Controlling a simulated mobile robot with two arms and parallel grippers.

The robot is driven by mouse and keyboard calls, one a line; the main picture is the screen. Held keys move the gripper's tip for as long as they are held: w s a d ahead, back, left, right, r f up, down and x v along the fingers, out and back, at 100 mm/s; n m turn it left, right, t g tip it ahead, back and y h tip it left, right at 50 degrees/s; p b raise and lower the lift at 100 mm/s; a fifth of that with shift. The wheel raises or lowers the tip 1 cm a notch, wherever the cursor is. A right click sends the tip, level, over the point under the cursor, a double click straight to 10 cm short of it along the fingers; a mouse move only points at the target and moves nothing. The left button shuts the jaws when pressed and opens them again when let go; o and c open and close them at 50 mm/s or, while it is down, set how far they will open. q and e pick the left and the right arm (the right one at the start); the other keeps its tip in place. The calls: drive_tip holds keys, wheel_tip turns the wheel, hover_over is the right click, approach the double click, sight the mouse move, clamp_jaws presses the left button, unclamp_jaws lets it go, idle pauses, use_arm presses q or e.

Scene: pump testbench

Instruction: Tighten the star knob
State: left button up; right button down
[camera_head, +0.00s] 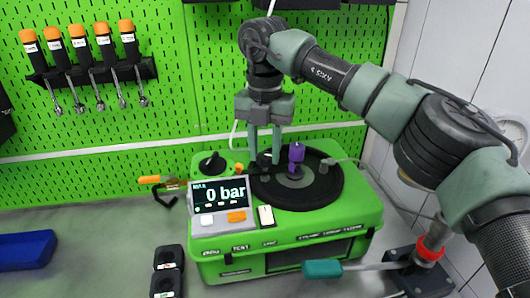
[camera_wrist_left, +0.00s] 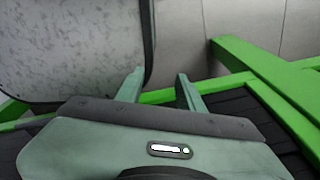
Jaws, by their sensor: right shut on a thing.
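The green pump testbench (camera_head: 290,228) stands on the grey table with a round black plate (camera_head: 325,185) on top. A small dark star knob (camera_head: 264,160) sits at the back left of this plate, mostly hidden by my fingers. My right gripper (camera_head: 264,158) points straight down from above and is shut on the star knob, one finger on each side. My left gripper is outside the head view. In the left wrist view, my left gripper (camera_wrist_left: 160,75) has its fingers apart with nothing between them.
A purple part (camera_head: 296,155) stands upright just right of my right fingers. A display (camera_head: 220,202) reading "0 bar" and a black rotary knob (camera_head: 212,163) are to the left. Orange-handled tools (camera_head: 79,41) hang on the pegboard. A blue tray (camera_head: 25,249) lies far left.

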sight(265, 154)
drive_tip(key=shift+w+r+m, duration=0.1)
drive_tip(key=shift+r+m, duration=0.05)
drive_tip(key=shift+m, duration=0.45)
drive_tip(key=c, duration=1)
unclamp_jaws()
wheel_tip(265, 154, up, 8)
drive_tip(key=shift+f, duration=0.15)
